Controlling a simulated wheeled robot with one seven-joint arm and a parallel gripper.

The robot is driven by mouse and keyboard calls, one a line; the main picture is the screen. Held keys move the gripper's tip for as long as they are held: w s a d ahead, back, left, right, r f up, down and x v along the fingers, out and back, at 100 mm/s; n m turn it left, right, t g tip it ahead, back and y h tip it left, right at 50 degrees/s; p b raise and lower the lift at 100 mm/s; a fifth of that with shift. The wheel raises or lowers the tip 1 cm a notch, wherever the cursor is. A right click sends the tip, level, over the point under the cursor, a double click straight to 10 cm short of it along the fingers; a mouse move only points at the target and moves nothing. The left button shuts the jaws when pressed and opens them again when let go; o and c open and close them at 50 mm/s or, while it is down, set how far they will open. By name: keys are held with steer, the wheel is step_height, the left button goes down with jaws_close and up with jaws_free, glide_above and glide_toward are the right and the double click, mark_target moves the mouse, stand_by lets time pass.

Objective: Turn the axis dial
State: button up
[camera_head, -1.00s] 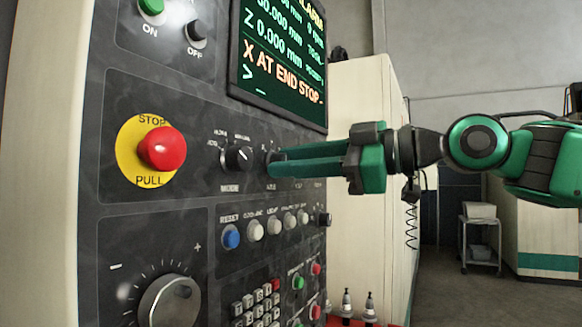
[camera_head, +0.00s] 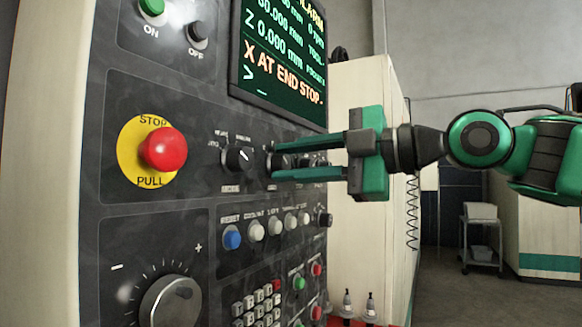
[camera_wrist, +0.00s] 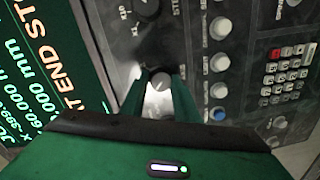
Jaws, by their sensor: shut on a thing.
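The axis dial (camera_head: 271,161) is a small dark knob on the black control panel, just right of the mode dial (camera_head: 238,158). My gripper (camera_head: 280,161) comes in from the right, with one green finger above the dial and one below. In the wrist view the dial (camera_wrist: 161,79) sits between the two fingertips, and its face looks bright. My gripper is shut on it. The dial's pointer and most of its scale are hidden by the fingers or too small to read.
A red stop button (camera_head: 163,149) on a yellow disc sticks out left of the mode dial. A row of buttons starts with a blue one (camera_head: 232,237) below. The screen (camera_head: 283,55) above reads "X AT END STOP". Free floor lies right.

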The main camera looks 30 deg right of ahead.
steer(key=shift+w+f, duration=0.15)
steer(key=shift+f, duration=0.1)
steer(key=o, duration=1)
steer(key=shift+r, duration=0.1)
steer(key=shift+s+d+r, duration=0.1)
steer(key=shift+s+d, duration=0.05)
steer(key=shift+s, duration=0.1)
steer(key=v, duration=1)
steer(key=shift+d, duration=0.1)
